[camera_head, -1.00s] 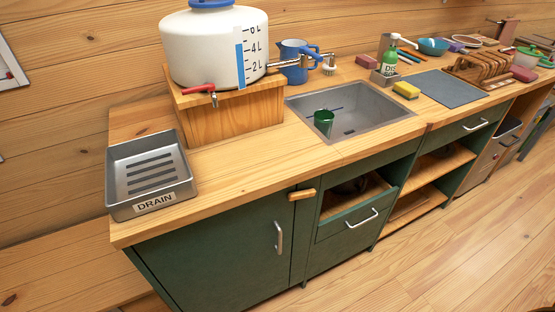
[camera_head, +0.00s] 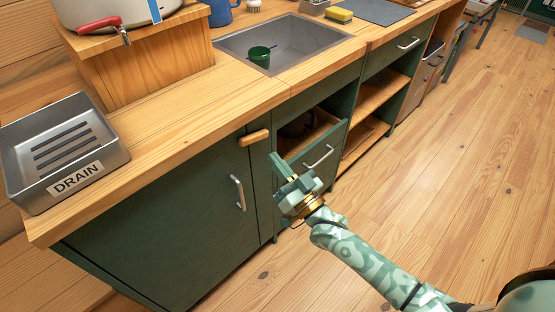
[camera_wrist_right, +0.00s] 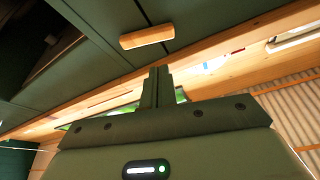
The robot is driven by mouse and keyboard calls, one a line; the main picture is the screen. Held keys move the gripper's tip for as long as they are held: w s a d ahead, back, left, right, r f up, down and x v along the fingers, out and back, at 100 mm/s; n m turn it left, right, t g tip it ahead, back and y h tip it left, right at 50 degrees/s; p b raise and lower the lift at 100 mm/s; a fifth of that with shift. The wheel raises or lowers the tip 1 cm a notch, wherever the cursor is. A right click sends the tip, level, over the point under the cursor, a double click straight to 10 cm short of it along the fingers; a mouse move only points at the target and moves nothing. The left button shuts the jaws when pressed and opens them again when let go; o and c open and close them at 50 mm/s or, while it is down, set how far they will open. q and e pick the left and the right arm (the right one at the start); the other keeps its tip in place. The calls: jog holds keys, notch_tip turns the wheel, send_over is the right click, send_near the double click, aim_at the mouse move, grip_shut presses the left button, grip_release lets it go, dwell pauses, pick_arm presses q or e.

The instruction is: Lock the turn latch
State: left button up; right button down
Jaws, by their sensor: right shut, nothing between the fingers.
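The turn latch is a small wooden bar (camera_head: 254,138) at the top right corner of the green cabinet door (camera_head: 165,220), just under the countertop edge. It lies roughly level, by the seam between the door and the neighbouring panel. In the right wrist view the wooden bar (camera_wrist_right: 147,37) shows beyond the fingertips. My right gripper (camera_head: 279,165) is shut and empty, just below and right of the latch, apart from it. Its closed fingers also show in the wrist view (camera_wrist_right: 157,87). The door looks closed. My left gripper is not in view.
The wooden countertop (camera_head: 180,130) overhangs the cabinet front. The door has a metal handle (camera_head: 239,193). A partly open drawer (camera_head: 318,160) stands right of the latch, behind my gripper. A drain tray (camera_head: 60,150) and a sink (camera_head: 285,40) are on top. The floor at right is clear.

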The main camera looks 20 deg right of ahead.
aim_at(254, 138)
jog(key=b+x, duration=0.1)
jog(key=x, duration=0.6)
jog(key=shift+a+f+b, duration=0.1)
jog(key=shift+f+b, duration=0.05)
jog(key=shift+b, duration=0.2)
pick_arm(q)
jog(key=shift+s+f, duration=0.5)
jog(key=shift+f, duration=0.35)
pick_arm(e)
jog(key=shift+w+a+r, duration=0.1)
jog(key=shift+w+r, duration=0.15)
jog(key=shift+w, duration=0.15)
